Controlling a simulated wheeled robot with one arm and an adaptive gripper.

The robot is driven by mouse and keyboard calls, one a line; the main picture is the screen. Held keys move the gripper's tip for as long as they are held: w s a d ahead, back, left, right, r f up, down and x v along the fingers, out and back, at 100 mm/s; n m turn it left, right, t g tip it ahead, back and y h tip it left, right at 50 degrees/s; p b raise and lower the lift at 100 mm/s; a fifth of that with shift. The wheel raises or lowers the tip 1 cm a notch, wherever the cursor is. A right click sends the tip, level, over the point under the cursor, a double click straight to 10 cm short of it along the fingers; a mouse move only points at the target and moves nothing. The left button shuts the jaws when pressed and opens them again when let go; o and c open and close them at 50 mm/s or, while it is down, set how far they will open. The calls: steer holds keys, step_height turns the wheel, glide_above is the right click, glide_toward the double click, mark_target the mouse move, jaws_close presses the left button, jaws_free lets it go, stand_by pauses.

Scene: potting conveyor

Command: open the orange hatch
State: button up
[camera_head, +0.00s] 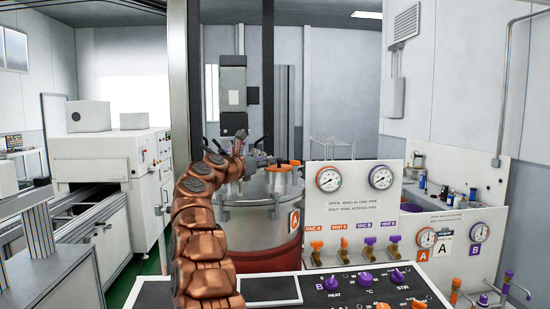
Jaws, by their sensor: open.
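The orange hatch (279,169) is a small orange cover on top of the steel vessel's lid (262,188), near the middle of the picture. It appears to lie flat and closed. My copper-coloured arm rises in front of the vessel and bends right at its top. My gripper (258,159) is small and dark at the arm's end, just left of the hatch. It is open and appears empty. I cannot tell whether it touches the hatch. My arm hides the vessel's left part.
A gauge panel (352,208) with orange and purple valves stands right of the vessel. A control box (345,288) with knobs is in front. A white machine (112,165) and conveyor (52,277) are at left. Thin dark handles (267,141) rise around the lid.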

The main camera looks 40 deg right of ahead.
mark_target(279, 159)
steer(key=d+p, duration=0.3)
steer(key=d, duration=0.2)
steer(key=shift+w+d+r, duration=0.1)
steer(key=shift+w+d, duration=0.05)
steer(key=shift+d, duration=0.1)
steer(key=shift+w+d+f+p, duration=0.15)
steer(key=shift+d+p, duration=0.15)
steer(key=shift+d, duration=0.2)
steer(key=shift+w+d+f+p, duration=0.1)
steer(key=shift+d+p, duration=0.2)
steer(key=shift+d, duration=0.15)
jaws_close()
